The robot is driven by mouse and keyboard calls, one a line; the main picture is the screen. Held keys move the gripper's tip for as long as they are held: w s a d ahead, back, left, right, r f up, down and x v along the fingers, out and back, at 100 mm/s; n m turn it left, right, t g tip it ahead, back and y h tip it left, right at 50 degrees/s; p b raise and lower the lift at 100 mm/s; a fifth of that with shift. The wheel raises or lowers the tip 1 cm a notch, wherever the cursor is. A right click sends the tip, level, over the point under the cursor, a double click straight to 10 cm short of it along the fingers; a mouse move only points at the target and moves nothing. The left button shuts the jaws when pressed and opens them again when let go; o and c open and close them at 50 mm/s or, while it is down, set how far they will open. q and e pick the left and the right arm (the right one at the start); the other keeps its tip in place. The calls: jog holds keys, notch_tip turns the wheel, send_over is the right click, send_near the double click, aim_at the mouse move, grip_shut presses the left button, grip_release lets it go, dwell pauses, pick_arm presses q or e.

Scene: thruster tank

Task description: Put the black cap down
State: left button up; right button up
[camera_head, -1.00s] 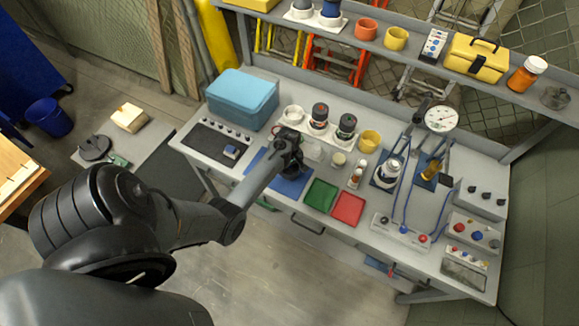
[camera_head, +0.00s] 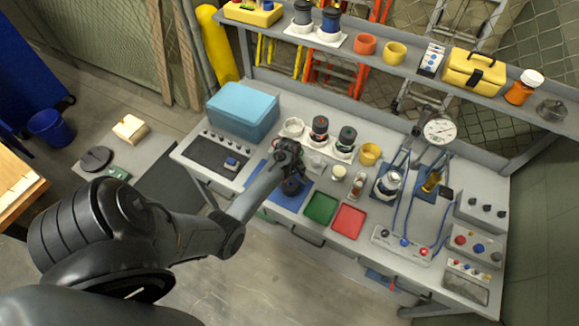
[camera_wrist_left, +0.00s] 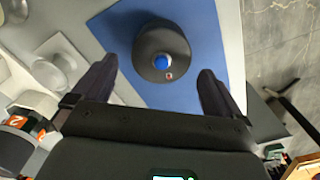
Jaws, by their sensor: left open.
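The black cap (camera_head: 293,187) is a round dark piece on the blue mat (camera_head: 258,172) at the front of the workbench. In the left wrist view the cap (camera_wrist_left: 158,38), with a blue round centre, lies on the blue mat (camera_wrist_left: 207,28). My left gripper (camera_head: 289,157) is just above and behind the cap in the head view. In the wrist view the left gripper (camera_wrist_left: 157,66) is open, with one finger on either side of the cap's near edge and clear gaps to it. My right gripper is not in view.
A green tray (camera_head: 321,209) and a red tray (camera_head: 348,221) lie right of the mat. Two dark-topped jars, one of them a jar (camera_head: 346,136), stand behind. A blue box (camera_head: 242,110) stands at the back left. A shelf (camera_head: 400,66) overhangs the bench's rear.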

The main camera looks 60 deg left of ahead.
aim_at(288, 183)
pick_arm(q)
notch_tip(288, 183, up, 11)
jog(key=shift+r, duration=0.15)
dwell(0.6)
jog(key=s+d+f+m+g+p, duration=0.1)
jog(key=s+d+f+g+p, duration=0.2)
jog(key=s, duration=0.8)
jog(key=s+d+r+m+t+y+p, duration=0.1)
jog(key=s+d+m+y, duration=0.1)
jog(key=s+d+m, duration=0.45)
jog(key=w+d+r+m+t+h, duration=0.1)
jog(key=d+r+m+t, duration=0.1)
jog(key=d+r+m, duration=0.4)
jog(key=w+d+r+m+t+h+p, duration=0.1)
jog(key=d+r+m+t, duration=0.2)
jog(key=d+r+m, duration=0.3)
jog(key=d+r, duration=0.3)
jog(key=d, duration=0.4)
jog(key=shift+w+r+t, duration=0.3)
jog(key=shift+w+r, duration=0.05)
jog(key=shift+r, duration=0.05)
